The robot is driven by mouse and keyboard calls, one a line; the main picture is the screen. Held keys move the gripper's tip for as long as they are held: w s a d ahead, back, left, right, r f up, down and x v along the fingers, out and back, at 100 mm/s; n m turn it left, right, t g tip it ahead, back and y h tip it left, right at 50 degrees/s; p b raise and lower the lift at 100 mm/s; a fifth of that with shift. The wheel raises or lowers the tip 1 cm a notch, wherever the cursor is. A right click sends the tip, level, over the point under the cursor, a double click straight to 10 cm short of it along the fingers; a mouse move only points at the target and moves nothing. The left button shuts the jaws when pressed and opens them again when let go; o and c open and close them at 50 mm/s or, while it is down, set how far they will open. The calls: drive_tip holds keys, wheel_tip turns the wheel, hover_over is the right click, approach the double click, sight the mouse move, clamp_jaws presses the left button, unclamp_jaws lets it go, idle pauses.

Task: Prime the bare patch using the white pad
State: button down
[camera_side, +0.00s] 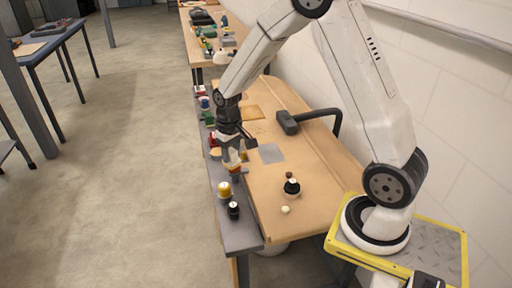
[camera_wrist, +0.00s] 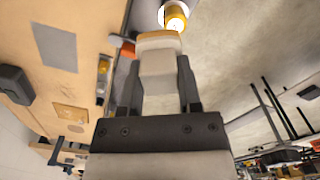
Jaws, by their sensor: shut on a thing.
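My gripper (camera_wrist: 159,78) is shut on the white pad (camera_wrist: 160,62), a pale block with a tan-edged end, held between both fingers in the wrist view. In the side view my gripper (camera_side: 232,150) hangs over the grey ledge along the panel's left edge; the pad is small and hard to make out there. The bare patch appears to be the grey square (camera_side: 271,153) on the tan panel, to the right of my gripper. That grey square also shows at the upper left of the wrist view (camera_wrist: 55,47). My gripper is apart from it.
A yellow, white-topped container (camera_side: 224,190) and a black one (camera_side: 233,210) stand on the ledge (camera_side: 240,235). A tan patch (camera_side: 251,112), a dark block with bent tube (camera_side: 290,122), a dark knob (camera_side: 292,187) and a pale ball (camera_side: 285,210) are on the panel.

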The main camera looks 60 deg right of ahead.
drive_tip(key=s+d+f+m, duration=0.1)
drive_tip(key=s+d+m, duration=0.1)
drive_tip(key=d, duration=0.8)
drive_tip(key=s+d+f+m, duration=0.2)
drive_tip(key=s+d+m, duration=0.1)
drive_tip(key=d, duration=0.7)
drive_tip(key=shift+d+f+m, duration=0.25)
drive_tip(key=shift+m, duration=0.35)
drive_tip(key=shift+f, duration=0.15)
